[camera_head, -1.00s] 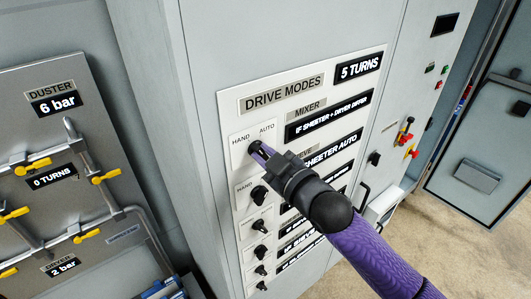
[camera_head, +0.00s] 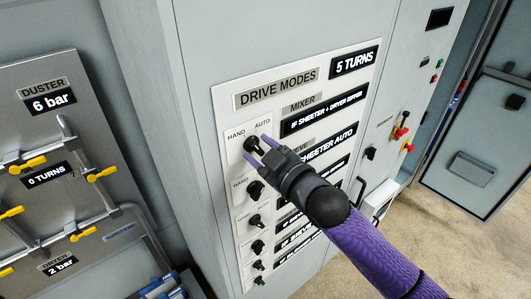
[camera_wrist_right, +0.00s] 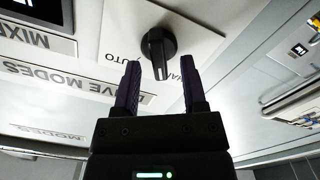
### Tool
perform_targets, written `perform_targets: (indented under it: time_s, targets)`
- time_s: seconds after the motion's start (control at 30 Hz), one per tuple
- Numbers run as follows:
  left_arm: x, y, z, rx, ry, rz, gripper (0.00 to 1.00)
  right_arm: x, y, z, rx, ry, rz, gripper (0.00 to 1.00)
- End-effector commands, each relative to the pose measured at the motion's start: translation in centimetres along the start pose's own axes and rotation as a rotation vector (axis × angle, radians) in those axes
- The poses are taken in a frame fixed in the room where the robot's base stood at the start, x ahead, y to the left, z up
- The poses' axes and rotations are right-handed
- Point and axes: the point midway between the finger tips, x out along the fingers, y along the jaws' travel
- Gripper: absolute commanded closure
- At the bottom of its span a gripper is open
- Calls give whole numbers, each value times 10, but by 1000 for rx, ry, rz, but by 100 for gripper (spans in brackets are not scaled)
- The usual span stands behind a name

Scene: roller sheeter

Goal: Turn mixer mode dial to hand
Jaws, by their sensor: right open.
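The mixer mode dial (camera_head: 251,145) is the top black knob on the drive modes panel (camera_head: 228,95), with HAND printed at its upper left and AUTO at its upper right. My right gripper (camera_head: 257,147) is open at this dial, one purple fingertip to each side of it. In the right wrist view, the dial (camera_wrist_right: 157,48) stands just past the open fingertips of the right gripper (camera_wrist_right: 161,64), with its near end between them. My left gripper is not in view.
More black dials (camera_head: 256,190) run in a column below. A piping board with yellow valves (camera_head: 20,164) is at the left. Red and yellow switches (camera_head: 402,130) sit on the cabinet further right. The floor (camera_head: 430,225) at the right is clear.

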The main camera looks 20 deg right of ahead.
Motion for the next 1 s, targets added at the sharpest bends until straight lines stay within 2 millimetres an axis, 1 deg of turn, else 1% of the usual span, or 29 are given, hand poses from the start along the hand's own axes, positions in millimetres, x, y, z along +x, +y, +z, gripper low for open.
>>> perform_targets:
  time_s: [0.07,0.13,0.3,0.43,0.5,0.6,0.93,0.97,1.0]
  targets:
    - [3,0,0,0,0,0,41,-8,-1,2,0,-2,-1,46]
    - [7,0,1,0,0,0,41,-23,-2,3,-1,-2,-3,46]
    - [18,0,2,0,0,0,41,-67,-3,4,-2,-4,-3,46]
    - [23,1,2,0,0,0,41,-89,-2,3,-1,-3,-2,46]
    - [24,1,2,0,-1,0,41,-94,-1,2,0,-2,-2,46]
    - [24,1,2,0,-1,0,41,-98,0,0,0,0,-1,46]
    - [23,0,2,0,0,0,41,-97,0,0,0,0,0,46]
    - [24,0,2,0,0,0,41,-97,0,1,0,0,0,46]
    - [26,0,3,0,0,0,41,-97,-1,5,3,-7,1,46]
